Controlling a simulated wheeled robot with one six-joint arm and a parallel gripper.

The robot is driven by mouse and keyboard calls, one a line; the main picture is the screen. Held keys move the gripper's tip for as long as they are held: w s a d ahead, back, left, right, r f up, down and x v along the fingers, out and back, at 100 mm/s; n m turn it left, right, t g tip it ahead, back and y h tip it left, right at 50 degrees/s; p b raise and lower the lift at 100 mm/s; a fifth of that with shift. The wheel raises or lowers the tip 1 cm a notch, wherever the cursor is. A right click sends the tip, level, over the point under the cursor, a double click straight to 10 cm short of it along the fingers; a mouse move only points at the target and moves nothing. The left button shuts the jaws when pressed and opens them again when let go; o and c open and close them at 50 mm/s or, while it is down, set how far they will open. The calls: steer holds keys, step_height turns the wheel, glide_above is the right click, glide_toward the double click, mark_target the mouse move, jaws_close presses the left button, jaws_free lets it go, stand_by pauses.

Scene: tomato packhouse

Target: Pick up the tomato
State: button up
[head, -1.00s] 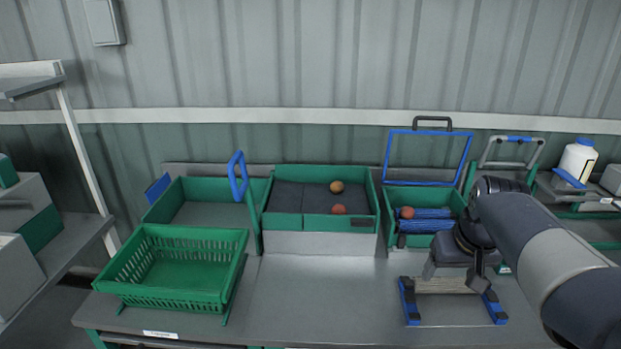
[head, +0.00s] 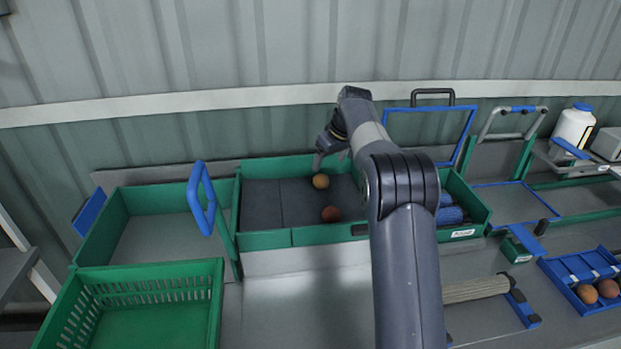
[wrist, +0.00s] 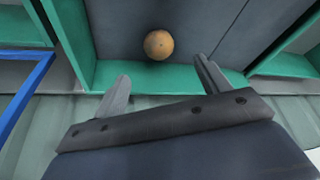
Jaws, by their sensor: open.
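An orange tomato (head: 320,181) lies on the dark floor of the green bin (head: 262,238), near its back wall. A redder tomato (head: 331,214) lies nearer the front of the same bin. My gripper (head: 320,160) is at the bin's back side, just behind and above the orange tomato. In the wrist view the orange tomato (wrist: 158,44) lies beyond the two spread fingertips (wrist: 163,84), roughly centred between them and apart from both. The gripper is open and empty. The redder tomato is not in the wrist view.
A perforated green basket (head: 150,268) stands front left, with a green bin (head: 117,230) behind it. A blue upright handle (head: 200,198) rises between bins. My arm hides part of the right-hand bin with blue rollers (head: 450,214). A blue tray (head: 563,272) holding round fruit lies far right.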

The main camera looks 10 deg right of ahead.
mark_target(322, 177)
steer(key=p+x, duration=0.2)
steer(key=x, duration=0.8)
steer(key=shift+c, duration=0.5)
steer(key=c, duration=0.7)
